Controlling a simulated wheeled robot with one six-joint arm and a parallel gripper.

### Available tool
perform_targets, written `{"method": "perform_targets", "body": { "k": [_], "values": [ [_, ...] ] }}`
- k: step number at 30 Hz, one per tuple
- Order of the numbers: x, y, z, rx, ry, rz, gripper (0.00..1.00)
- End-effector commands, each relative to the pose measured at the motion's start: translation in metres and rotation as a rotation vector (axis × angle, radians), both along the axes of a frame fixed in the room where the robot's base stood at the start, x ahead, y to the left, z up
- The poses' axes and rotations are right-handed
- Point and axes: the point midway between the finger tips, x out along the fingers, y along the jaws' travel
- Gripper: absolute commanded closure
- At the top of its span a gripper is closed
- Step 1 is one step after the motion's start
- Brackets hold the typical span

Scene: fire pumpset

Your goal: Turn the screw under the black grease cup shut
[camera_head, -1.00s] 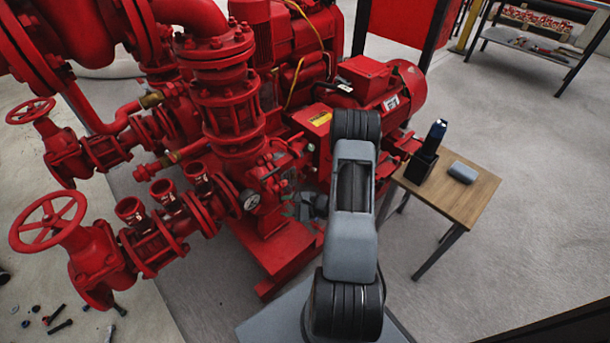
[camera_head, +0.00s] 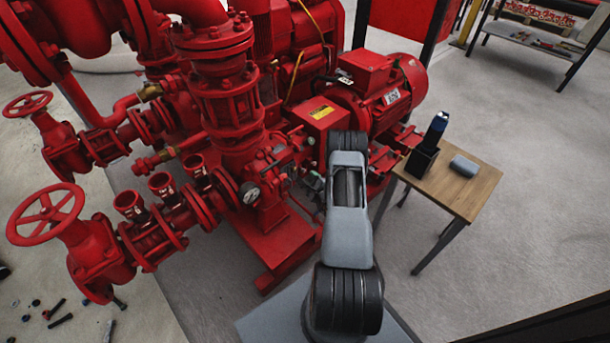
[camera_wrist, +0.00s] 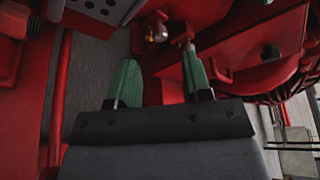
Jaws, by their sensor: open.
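My gripper (camera_wrist: 162,82) is open and empty in the wrist view, with two green fingertips apart. A brass fitting (camera_wrist: 158,34) on the red pump shows beyond the fingertips, near the top middle. Whether this belongs to the grease cup, I cannot tell. I cannot pick out the black grease cup or its screw in either view. In the head view my gripper is mostly hidden behind my arm, close to the red pump (camera_head: 238,150).
Red machinery surrounds the gripper in the wrist view, with a red frame bar (camera_wrist: 60,90) at left. In the head view a small wooden table (camera_head: 468,195) stands at right, with a black holder (camera_head: 420,162) and a grey object (camera_head: 464,166). Loose bolts (camera_head: 60,320) lie at lower left.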

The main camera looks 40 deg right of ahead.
Motion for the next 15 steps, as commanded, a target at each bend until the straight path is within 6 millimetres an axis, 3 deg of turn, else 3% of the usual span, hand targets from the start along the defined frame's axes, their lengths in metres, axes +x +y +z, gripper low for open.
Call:
{"method": "perform_targets", "body": {
  "k": [6,15],
  "values": [
    [0.036,-0.006,-0.01,-0.001,-0.002,0.002,0.55],
    [0.059,-0.01,-0.015,0.001,-0.001,0.001,0.55]
  ]
}}
